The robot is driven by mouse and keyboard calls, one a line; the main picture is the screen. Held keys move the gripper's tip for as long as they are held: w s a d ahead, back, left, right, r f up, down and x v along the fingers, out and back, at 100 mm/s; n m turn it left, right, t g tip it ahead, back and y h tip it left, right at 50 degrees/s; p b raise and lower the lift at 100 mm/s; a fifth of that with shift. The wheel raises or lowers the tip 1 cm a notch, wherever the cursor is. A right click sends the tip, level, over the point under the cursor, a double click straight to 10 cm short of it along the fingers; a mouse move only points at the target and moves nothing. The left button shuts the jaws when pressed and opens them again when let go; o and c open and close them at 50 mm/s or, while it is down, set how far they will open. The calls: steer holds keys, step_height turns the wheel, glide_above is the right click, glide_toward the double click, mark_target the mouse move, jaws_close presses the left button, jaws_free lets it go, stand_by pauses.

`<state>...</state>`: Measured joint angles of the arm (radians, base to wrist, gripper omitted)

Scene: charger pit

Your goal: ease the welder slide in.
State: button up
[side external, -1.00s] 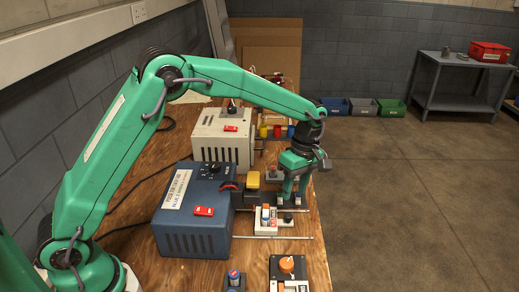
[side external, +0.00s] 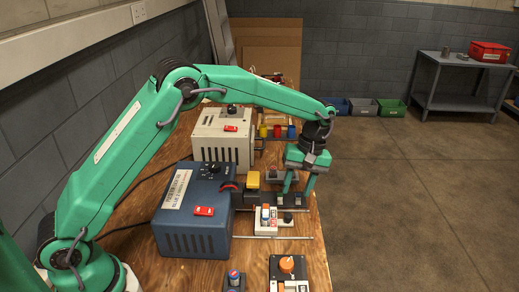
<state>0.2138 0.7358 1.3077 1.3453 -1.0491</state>
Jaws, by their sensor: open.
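My gripper (side external: 298,190) is open, its green fingers pointing down at the right edge of the wooden bench. The fingertips are at a dark block (side external: 292,201) beside the welder; I cannot tell whether they touch it. The blue box with a white label (side external: 177,188), a dark knob and a red tag looks like the welder (side external: 192,240). I cannot tell which part is the slide.
A cream box (side external: 220,140) with a red tag stands behind the blue one. A yellow-topped block (side external: 252,180) stands left of my gripper. Open floor lies to the right.

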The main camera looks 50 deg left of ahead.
mark_target(288, 214)
steer(key=shift+w+f+m+g, duration=0.15)
steer(key=shift+m+g, duration=0.1)
steer(key=shift+m, duration=1.35)
steer(key=shift+w+r+m+g, duration=0.15)
steer(key=shift+m+g, duration=0.15)
steer(key=shift+m, duration=1.3)
steer(key=shift+w+f+m+g, duration=0.15)
steer(key=shift+m+g, duration=0.1)
steer(key=shift+m, duration=1.35)
steer(key=shift+f, duration=0.1)
steer(key=shift+x, duration=3.7)
steer(key=shift+s+d, duration=0.1)
steer(key=shift+d, duration=0.05)
steer(key=shift+c, duration=0.4)
jaws_close()
